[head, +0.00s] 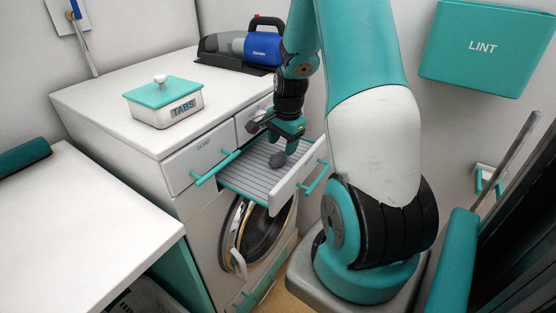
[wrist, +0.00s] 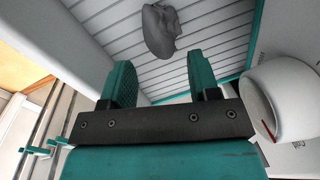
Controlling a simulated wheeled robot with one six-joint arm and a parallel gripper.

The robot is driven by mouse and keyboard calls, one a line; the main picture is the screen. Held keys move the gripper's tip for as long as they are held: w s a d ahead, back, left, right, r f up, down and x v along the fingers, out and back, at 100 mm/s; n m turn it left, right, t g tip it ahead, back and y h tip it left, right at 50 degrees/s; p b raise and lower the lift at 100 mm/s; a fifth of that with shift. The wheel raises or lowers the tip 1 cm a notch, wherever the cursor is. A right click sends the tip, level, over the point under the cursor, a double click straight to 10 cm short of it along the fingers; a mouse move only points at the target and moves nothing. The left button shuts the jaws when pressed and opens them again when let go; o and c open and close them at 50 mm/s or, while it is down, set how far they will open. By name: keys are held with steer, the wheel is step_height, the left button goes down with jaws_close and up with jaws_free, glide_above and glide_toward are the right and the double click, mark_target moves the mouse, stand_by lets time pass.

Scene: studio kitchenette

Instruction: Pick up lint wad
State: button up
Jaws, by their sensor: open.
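The lint wad (head: 278,159) is a small dark grey lump lying on the ribbed floor of the open drawer (head: 250,177). In the wrist view the lint wad (wrist: 160,30) is at the top, beyond the fingertips and near the line between them. My gripper (head: 283,146) reaches down into the drawer close to the wad. In the wrist view the two teal fingers of my gripper (wrist: 162,72) stand apart with nothing between them.
The drawer's front (head: 300,183) and teal handle stand close by. A white box marked TABS (head: 165,112) and a blue handheld vacuum (head: 258,50) are on the white top. A teal LINT bin (head: 485,48) hangs on the right wall. A round washer door (head: 262,232) is below.

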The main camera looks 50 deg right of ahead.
mark_target(280, 154)
steer(key=shift+w+f+p, duration=0.15)
steer(key=shift+w+f, duration=0.05)
steer(key=shift+f, duration=0.7)
steer(key=shift+w+f+p, duration=0.15)
steer(key=shift+f, duration=0.75)
steer(key=shift+w+f+p, duration=0.15)
steer(key=shift+w+f, duration=0.05)
steer(key=shift+f, duration=0.7)
steer(key=c, duration=0.8)
